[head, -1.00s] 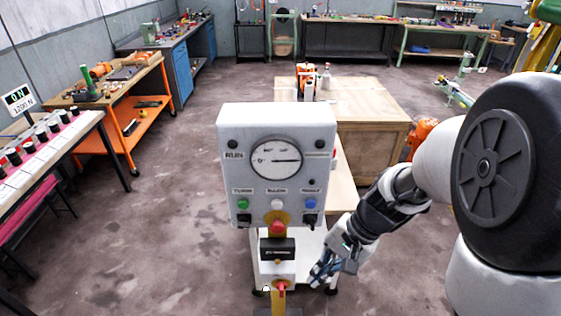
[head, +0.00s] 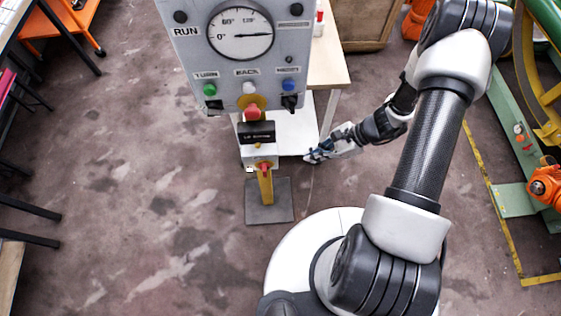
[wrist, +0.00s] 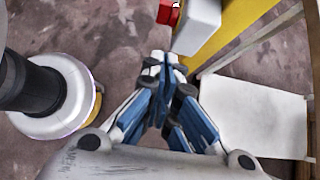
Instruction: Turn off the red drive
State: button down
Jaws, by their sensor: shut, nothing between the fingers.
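A grey control panel (head: 243,66) with a round dial (head: 240,33) and a RUN label stands ahead of me. Its dial needle points right. Below the buttons is a red knob (head: 252,112) on a yellow collar. Lower on the yellow post (head: 266,188) is a small white box with a red handle (head: 264,168); a red part (wrist: 168,12) beside a pale box (wrist: 197,26) shows at the top of the wrist view. My gripper (head: 310,156) is shut and empty, to the right of the lower box and apart from it. Its closed fingers (wrist: 160,62) point toward that box in the wrist view.
Green (head: 210,89), white (head: 249,88) and blue (head: 288,85) buttons sit on the panel, with a black switch (head: 290,102) below the blue one. A white-shelved cart (head: 295,130) stands behind the post.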

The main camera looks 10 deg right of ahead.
aim_at(265, 169)
jog(key=a+r+b+x, duration=0.2)
jog(key=b+x, duration=0.1)
jog(key=x, duration=0.9)
jog(key=shift+a+f+b, duration=0.25)
jog(key=shift+a+b, duration=0.05)
jog(key=shift+b, duration=0.1)
jog(key=shift+a+r+h, duration=0.2)
jog(key=shift+r+h, duration=0.1)
jog(key=shift+h, duration=0.45)
jog(key=shift+a+r+h, duration=0.2)
jog(key=shift+r+h, duration=0.1)
jog(key=shift+h, duration=0.45)
jog(key=shift+a+r+b, duration=0.4)
jog(key=shift+a+r, duration=0.05)
jog(key=shift+a, duration=0.1)
dwell(0.7)
jog(key=shift+r, duration=0.15)
dwell(1.4)
jog(key=shift+r+p, duration=0.5)
jog(key=shift+r, duration=0.15)
